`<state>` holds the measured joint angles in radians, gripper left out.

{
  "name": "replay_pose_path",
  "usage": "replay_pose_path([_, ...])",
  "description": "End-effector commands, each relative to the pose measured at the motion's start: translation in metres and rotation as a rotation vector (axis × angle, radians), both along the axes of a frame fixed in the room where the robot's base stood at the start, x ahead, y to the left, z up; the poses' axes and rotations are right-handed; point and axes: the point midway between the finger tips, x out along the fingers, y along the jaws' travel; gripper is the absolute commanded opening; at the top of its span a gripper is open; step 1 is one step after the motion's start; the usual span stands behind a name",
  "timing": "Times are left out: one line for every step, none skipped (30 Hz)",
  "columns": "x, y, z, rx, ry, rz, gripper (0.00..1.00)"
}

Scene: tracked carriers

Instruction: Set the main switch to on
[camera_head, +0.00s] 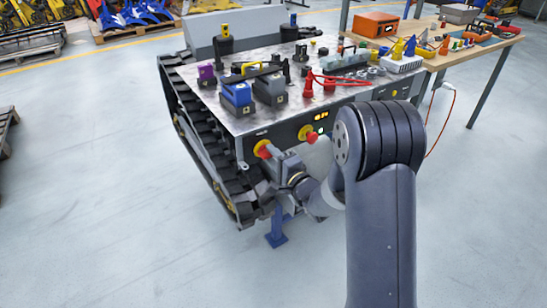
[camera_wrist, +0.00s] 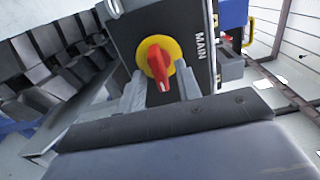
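The main switch is a red rotary handle on a round yellow plate, with the word MAIN beside it; it shows in the wrist view (camera_wrist: 157,60) and at the left of the carrier's front panel in the head view (camera_head: 263,149). My gripper (camera_wrist: 160,88) is open, with one finger on each side of the handle's near end. Small gaps seem to show between handle and fingers; contact is unclear. The head view also shows my gripper (camera_head: 272,156) right at this switch. Any on or off marks are not readable.
A second red and yellow switch (camera_head: 306,132) sits to the right on the same panel. The tracked carrier (camera_head: 215,112) bears blue and grey connectors and several loose parts on top. A wooden workbench (camera_head: 440,62) stands behind right.

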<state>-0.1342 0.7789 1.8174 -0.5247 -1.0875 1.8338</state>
Motion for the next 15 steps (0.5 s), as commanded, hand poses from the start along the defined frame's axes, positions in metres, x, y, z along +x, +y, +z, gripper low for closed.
replay_pose_path([0.0, 0.0, 0.0, 0.0, 0.0, 0.0, 0.33])
replay_pose_path([-0.001, 0.0, 0.0, 0.0, 0.0, 0.0, 0.33])
replay_pose_path([-0.002, -0.001, 0.0, 0.0, 0.0, 0.0, 0.33])
replay_pose_path([-0.003, -0.002, 0.0, 0.0, 0.0, 0.0, 0.33])
replay_pose_path([-0.005, -0.004, 0.0, 0.0, 0.0, -0.001, 0.33])
replay_pose_path([-0.009, -0.007, 0.0, -0.001, 0.001, -0.001, 0.33])
replay_pose_path([-0.012, -0.009, 0.001, -0.001, 0.001, -0.002, 0.33])
replay_pose_path([-0.016, -0.012, 0.001, -0.001, 0.002, -0.002, 0.33])
replay_pose_path([-0.021, -0.015, 0.001, 0.0, 0.001, -0.002, 0.33])
replay_pose_path([-0.026, -0.019, 0.001, 0.0, 0.002, -0.003, 0.33])
replay_pose_path([-0.031, -0.023, 0.0, -0.001, 0.003, -0.004, 0.33])
replay_pose_path([-0.038, -0.027, 0.0, -0.001, 0.003, -0.003, 0.33])
replay_pose_path([-0.043, -0.03, 0.001, 0.0, 0.002, -0.003, 0.33])
replay_pose_path([-0.048, -0.034, 0.001, 0.001, 0.002, -0.003, 0.33])
replay_pose_path([-0.054, -0.038, 0.0, 0.0, 0.004, -0.004, 0.33])
